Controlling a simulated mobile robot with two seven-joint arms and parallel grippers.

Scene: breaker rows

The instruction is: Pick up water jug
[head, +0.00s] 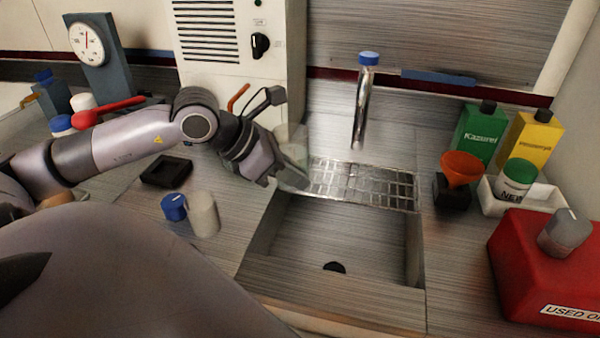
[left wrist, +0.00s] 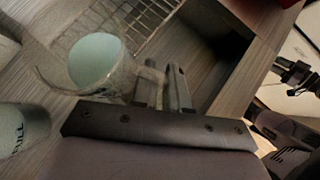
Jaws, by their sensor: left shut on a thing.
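The water jug (head: 293,146) is a clear, see-through vessel at the back left corner of the sink, beside the metal rack. In the left wrist view the jug (left wrist: 122,82) shows its round opening with pale blue-green water inside. My left gripper (head: 284,172) reaches in from the left and is shut on the jug's side; its fingers (left wrist: 165,88) meet the jug at the handle side. The gripper partly hides the jug in the head view. I cannot tell whether its base touches the counter.
The sink (head: 330,240) is empty, with a wire rack (head: 360,185) at its back and a tap (head: 363,100) behind. A white cylinder (head: 204,214) and black tray (head: 166,171) are left. An orange funnel (head: 462,168), bottles and red can (head: 540,265) stand right.

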